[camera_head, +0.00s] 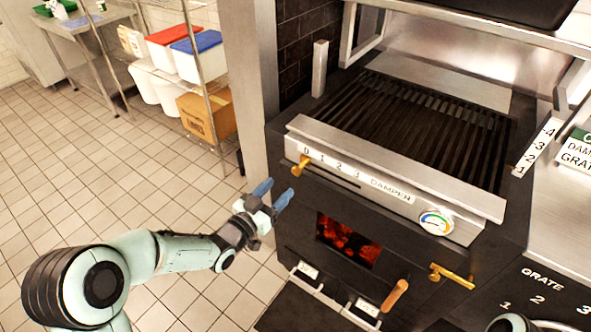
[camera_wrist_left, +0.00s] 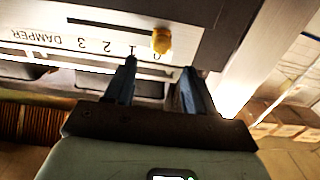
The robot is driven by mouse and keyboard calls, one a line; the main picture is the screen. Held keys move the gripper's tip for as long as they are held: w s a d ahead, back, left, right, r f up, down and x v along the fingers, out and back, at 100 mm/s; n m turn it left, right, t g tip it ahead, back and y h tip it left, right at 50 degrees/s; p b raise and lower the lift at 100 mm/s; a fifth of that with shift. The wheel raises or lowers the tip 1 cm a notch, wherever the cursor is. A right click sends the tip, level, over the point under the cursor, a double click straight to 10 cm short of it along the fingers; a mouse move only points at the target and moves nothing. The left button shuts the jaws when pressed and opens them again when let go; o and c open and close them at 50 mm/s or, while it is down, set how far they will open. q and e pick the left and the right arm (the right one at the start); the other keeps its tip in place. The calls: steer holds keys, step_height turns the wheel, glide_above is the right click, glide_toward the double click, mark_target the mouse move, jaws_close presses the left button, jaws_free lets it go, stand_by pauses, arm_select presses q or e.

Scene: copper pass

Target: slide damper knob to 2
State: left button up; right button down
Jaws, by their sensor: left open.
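The brass damper knob (camera_head: 300,166) sits at the left end of the slot in the grill's front panel (camera_head: 393,190), at the 0 mark. In the left wrist view the knob (camera_wrist_left: 161,40) shows yellow, with the DAMPER scale upside down and the 2 to its left. My left gripper (camera_head: 273,192) is open and empty, in front of the panel and just left of and below the knob. In the left wrist view the fingers (camera_wrist_left: 158,67) point toward the knob, which appears beyond and between their tips, apart from them. My right gripper is not in view.
A round gauge (camera_head: 436,222) sits at the panel's right. Below are a firebox window (camera_head: 348,240) with glowing coals, a wooden handle (camera_head: 395,295) and a brass latch (camera_head: 452,276). A steel post (camera_head: 250,80) stands left of the grill. The tiled floor at left is clear.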

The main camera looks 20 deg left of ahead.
mark_target(296, 173)
arm_select(q)
steer(key=x, duration=0.9)
steer(key=shift+w+f, duration=0.1)
steer(key=shift+w, duration=0.15)
jaws_close()
steer(key=shift+d, duration=0.1)
